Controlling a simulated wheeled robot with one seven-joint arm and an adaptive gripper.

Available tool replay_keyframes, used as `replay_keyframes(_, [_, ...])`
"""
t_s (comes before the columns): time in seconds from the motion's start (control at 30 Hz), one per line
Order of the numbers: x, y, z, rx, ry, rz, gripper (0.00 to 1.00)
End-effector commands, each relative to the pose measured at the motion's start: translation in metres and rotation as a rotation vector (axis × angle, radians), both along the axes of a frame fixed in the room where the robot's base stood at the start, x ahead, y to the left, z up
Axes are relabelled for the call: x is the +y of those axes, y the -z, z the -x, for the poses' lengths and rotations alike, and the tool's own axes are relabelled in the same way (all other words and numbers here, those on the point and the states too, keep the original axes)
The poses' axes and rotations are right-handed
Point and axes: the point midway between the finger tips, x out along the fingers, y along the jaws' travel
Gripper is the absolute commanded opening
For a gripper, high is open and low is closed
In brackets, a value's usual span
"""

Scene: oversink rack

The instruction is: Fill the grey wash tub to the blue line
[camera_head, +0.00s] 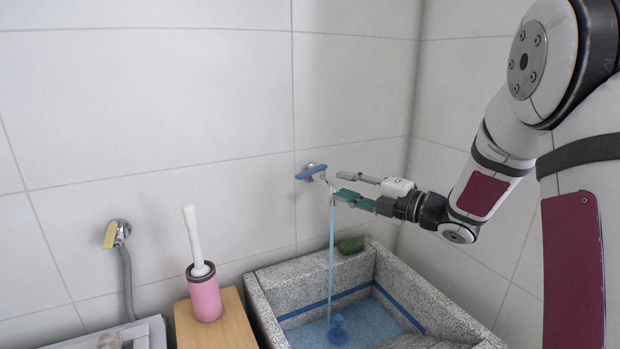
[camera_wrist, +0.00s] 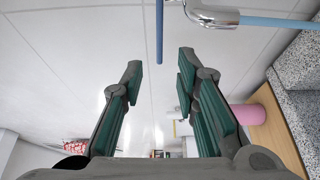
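The grey speckled wash tub (camera_head: 263,303) stands below the tap, with a blue line (camera_head: 325,305) around its inside wall. Blue water (camera_head: 366,322) covers the tub floor, its surface below the line. A water stream (camera_head: 332,250) falls from the tap spout (camera_wrist: 212,14) into the tub. The tap's blue lever (camera_head: 311,171) points out from the wall; in the wrist view the lever (camera_wrist: 159,35) hangs between the fingertips, with gaps on both sides. My gripper (camera_head: 341,184) is open beside the tap, and its spread fingers (camera_wrist: 160,72) hold nothing.
Left of the tub, a pink holder (camera_head: 205,296) with a white-handled brush stands on a wooden stand (camera_head: 232,325). A yellow-handled tap (camera_head: 110,236) with a grey hose is further left. Tiled walls close off back and right.

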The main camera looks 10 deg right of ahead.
Motion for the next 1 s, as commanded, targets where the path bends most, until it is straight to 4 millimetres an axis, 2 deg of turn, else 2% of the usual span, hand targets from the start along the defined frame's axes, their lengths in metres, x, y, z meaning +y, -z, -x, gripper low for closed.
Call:
replay_keyframes(0.4, [0.055, -0.001, -0.059, -0.001, -0.003, 0.000, 0.28])
replay_keyframes(0.6, [0.074, -0.001, -0.081, -0.001, -0.002, -0.001, 0.28])
replay_keyframes(0.8, [0.081, 0.000, -0.090, 0.000, 0.000, 0.000, 0.28])
replay_keyframes(1.0, [0.082, 0.000, -0.090, 0.001, 0.000, -0.001, 0.28])
